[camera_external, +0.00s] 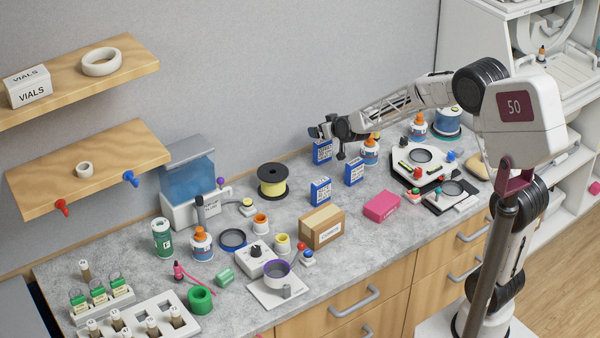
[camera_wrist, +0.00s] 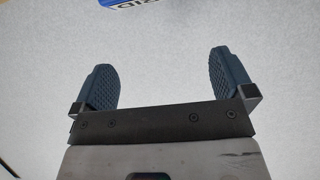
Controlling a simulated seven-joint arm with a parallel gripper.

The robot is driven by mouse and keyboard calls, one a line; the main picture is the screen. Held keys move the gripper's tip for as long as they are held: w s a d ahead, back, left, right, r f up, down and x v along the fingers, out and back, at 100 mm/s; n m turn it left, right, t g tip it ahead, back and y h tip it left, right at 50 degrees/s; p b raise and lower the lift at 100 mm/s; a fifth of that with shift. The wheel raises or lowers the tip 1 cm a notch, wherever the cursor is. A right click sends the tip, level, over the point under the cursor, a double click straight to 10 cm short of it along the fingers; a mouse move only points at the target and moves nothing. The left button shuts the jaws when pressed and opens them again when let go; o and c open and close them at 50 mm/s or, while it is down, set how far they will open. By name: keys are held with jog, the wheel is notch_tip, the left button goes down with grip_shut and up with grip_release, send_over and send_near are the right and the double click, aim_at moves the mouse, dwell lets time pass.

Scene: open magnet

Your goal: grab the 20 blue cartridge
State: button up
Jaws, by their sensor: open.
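Blue and white cartridges with printed labels stand on the grey bench: one at the back (camera_external: 322,152), one to its right and nearer (camera_external: 354,172), and one in front (camera_external: 320,192). Their small print is too small to tell which is the 20. My gripper (camera_external: 328,141) is at the back cartridge in the external view; contact cannot be told. In the wrist view my gripper (camera_wrist: 162,62) is open, with nothing between its blue ridged pads.
An orange-capped bottle (camera_external: 370,152) stands close right of my gripper. A yellow spool (camera_external: 272,180) is to the left. A cardboard box (camera_external: 322,228) and a pink block (camera_external: 381,207) are in front. The wall is close behind.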

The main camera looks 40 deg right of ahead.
aim_at(325, 144)
jog(key=shift+f, duration=1.75)
jog(key=shift+f, duration=1.9)
jog(key=shift+x, duration=1.45)
jog(key=shift+r, duration=0.1)
jog(key=c, duration=1)
